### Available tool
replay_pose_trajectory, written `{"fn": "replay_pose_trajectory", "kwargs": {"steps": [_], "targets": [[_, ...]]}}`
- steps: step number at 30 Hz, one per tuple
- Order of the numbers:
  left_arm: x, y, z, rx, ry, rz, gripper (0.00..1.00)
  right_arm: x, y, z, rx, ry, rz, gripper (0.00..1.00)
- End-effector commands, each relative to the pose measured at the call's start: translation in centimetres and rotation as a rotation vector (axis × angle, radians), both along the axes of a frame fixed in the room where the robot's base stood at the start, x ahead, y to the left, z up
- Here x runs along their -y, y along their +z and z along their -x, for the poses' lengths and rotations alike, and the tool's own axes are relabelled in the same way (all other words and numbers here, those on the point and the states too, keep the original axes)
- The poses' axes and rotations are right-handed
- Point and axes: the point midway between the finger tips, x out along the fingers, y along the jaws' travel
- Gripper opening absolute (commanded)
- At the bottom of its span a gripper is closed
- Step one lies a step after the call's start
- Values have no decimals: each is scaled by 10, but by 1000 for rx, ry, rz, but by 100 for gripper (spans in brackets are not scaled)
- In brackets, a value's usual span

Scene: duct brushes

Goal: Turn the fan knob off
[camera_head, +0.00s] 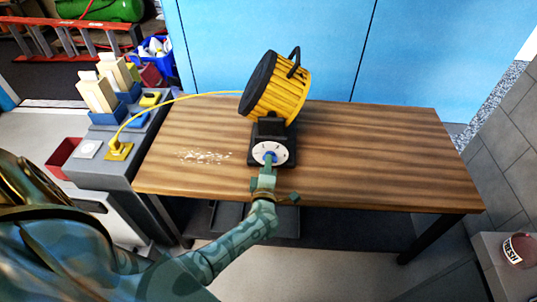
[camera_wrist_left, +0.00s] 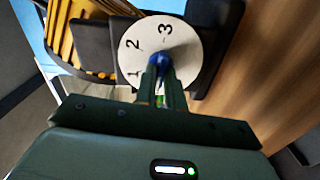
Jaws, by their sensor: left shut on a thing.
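A yellow fan (camera_head: 277,90) with a black front and a handle stands on a black base on the wooden table. Its white dial (camera_head: 272,150) faces me and carries a blue knob (camera_head: 270,157) at its middle. In the left wrist view the dial (camera_wrist_left: 133,65) shows the marks 1, 2 and 3, and the blue knob (camera_wrist_left: 161,62) sits between my fingers. My left gripper (camera_head: 268,168) is shut on the knob. The knob's pointer is hidden by the fingers, so its setting cannot be told. My right gripper is not in view.
A yellow cable (camera_head: 180,100) runs from the fan to a yellow plug (camera_head: 118,146) on the grey side bench. White scraps (camera_head: 207,157) lie on the wooden table (camera_head: 380,160) left of the fan. The table's right side is clear.

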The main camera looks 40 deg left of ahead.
Motion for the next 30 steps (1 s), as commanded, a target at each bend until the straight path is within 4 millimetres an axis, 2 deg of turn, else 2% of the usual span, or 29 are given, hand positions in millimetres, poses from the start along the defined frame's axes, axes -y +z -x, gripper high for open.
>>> {"fn": "replay_pose_trajectory", "kwargs": {"steps": [9,24,25,27,30], "targets": [[0,-3,2,50,0,93,0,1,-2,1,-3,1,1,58],[0,-3,2,60,1,109,0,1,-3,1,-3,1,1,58],[0,-3,2,60,1,109,14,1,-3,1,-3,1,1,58],[0,-3,1,60,1,109,33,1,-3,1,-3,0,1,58],[0,-2,1,61,0,108,33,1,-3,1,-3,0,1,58]]}}
